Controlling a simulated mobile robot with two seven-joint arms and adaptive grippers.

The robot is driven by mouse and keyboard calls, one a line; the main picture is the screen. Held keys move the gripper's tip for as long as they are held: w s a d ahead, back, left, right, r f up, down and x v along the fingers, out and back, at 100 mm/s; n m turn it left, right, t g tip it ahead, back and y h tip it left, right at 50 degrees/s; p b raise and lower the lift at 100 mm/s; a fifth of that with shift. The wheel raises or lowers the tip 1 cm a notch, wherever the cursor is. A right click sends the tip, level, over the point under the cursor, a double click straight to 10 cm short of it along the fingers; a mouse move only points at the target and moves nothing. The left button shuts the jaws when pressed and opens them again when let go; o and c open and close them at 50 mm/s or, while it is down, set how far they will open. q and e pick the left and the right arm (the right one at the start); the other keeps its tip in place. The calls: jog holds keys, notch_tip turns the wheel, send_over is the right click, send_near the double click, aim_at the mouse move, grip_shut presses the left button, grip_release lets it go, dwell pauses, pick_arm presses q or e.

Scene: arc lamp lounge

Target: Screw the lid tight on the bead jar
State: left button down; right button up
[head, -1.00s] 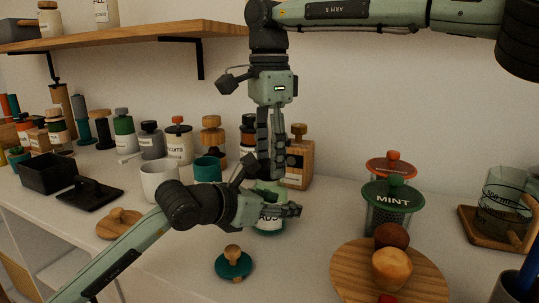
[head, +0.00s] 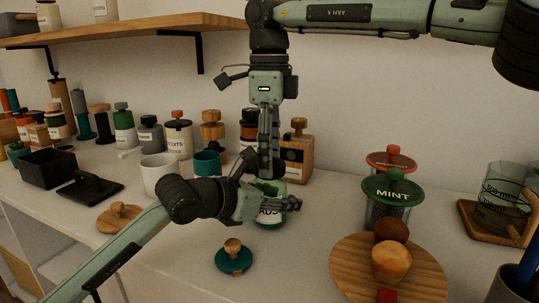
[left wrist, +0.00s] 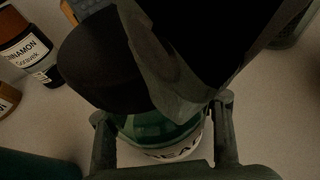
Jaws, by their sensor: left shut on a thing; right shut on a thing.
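The bead jar (head: 270,222), green with a white label, stands upright on the counter near the middle of the head view. Its green glass and part of the label also show in the left wrist view (left wrist: 150,130). My left gripper (head: 280,204) is shut around the jar from the left, one finger crossing its front. My right gripper (head: 268,172) points straight down at the jar's top, shut on the lid. The fingers hide most of the lid, so I cannot tell how it sits on the rim. In the left wrist view, dark gripper parts cover the jar's top.
A teal lid with a wooden knob (head: 233,260) lies in front of the jar, and a wooden lid (head: 119,217) lies to the left. A white cup (head: 160,178) and teal cup (head: 206,164) stand behind my left arm. The MINT jar (head: 391,195) and a round board (head: 350,262) are right.

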jog(key=o, duration=0.9)
jog(key=shift+o, duration=0.2)
jog(key=shift+r, duration=0.1)
jog(key=shift+s+r, duration=0.1)
jog(key=shift+r, duration=2.25)
jog(key=shift+f, duration=0.1)
jog(key=shift+c, duration=0.4)
